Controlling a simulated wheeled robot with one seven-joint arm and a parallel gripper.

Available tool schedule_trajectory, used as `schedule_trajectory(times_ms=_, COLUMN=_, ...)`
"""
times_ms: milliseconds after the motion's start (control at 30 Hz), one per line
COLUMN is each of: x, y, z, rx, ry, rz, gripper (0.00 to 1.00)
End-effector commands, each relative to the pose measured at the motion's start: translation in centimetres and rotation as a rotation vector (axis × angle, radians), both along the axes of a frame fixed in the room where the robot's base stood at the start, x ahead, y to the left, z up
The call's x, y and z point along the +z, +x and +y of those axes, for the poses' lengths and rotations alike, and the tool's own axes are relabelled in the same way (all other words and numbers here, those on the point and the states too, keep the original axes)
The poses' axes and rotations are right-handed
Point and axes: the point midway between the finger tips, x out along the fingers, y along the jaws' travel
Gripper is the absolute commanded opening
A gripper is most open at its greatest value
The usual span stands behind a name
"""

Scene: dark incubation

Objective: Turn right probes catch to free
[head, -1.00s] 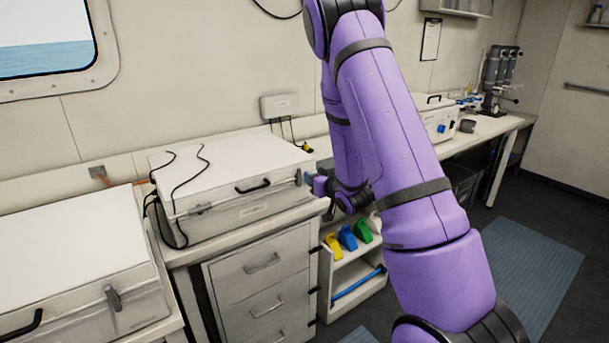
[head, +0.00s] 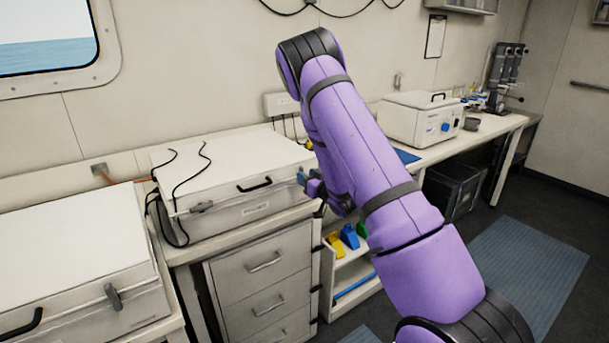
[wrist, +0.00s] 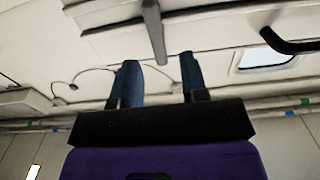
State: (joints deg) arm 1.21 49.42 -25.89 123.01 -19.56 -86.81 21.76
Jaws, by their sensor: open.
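The white probes box (head: 225,207) stands on the bench with dark cables coming out from under its lid. Its right catch is a grey bar (wrist: 153,30) in the wrist view, standing across the lid seam. In the head view my gripper (head: 304,178) is at the box's front right corner and largely hides that catch. My gripper is open; its two blue fingers (wrist: 159,70) lie on either side of the catch's end in the wrist picture. Whether they touch it I cannot tell. The left catch (head: 201,207) lies nearly level along the seam.
A black handle (head: 254,185) sits on the box front between the catches. A second white box (head: 75,260) with a grey catch stands at left. Drawers (head: 262,285) are below; a shelf with coloured items (head: 349,236) is beside them.

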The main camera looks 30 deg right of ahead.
Motion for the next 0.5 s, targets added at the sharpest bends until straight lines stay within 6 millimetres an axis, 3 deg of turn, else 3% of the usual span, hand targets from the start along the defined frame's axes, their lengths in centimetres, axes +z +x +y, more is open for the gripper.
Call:
schedule_trajectory(times_ms=200, x=0.0, y=2.0, z=0.0, rx=-0.001, ry=-0.001, rz=0.000, gripper=0.40)
schedule_trajectory(times_ms=500, x=0.0, y=2.3, z=0.0, rx=-0.001, ry=0.000, rz=0.001, gripper=0.40)
